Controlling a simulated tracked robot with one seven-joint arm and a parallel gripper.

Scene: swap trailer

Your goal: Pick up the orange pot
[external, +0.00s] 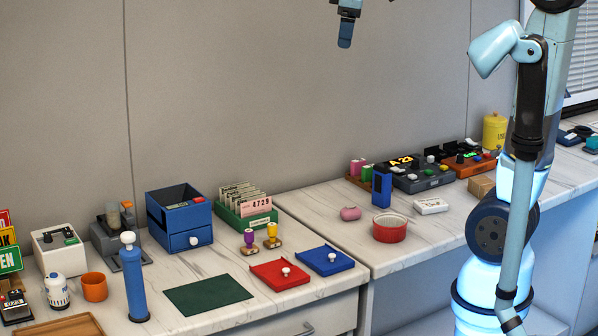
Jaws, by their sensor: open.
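The orange pot (94,287) is a small plain cup-like vessel. It stands upright at the left of the near counter, between a white bottle (57,291) and a tall blue cylinder with a white knob (135,280). My gripper (345,38) is at the top edge of the picture, high above the counters and far to the right of the pot. It is open, with nothing seen in it; its upper part is cut off by the frame.
A brown wooden tray (62,327) lies in front of the pot, and a white box (58,249) stands behind it. A dark green mat (207,295) lies to the right, past the blue cylinder. The air between my gripper and the counter looks clear.

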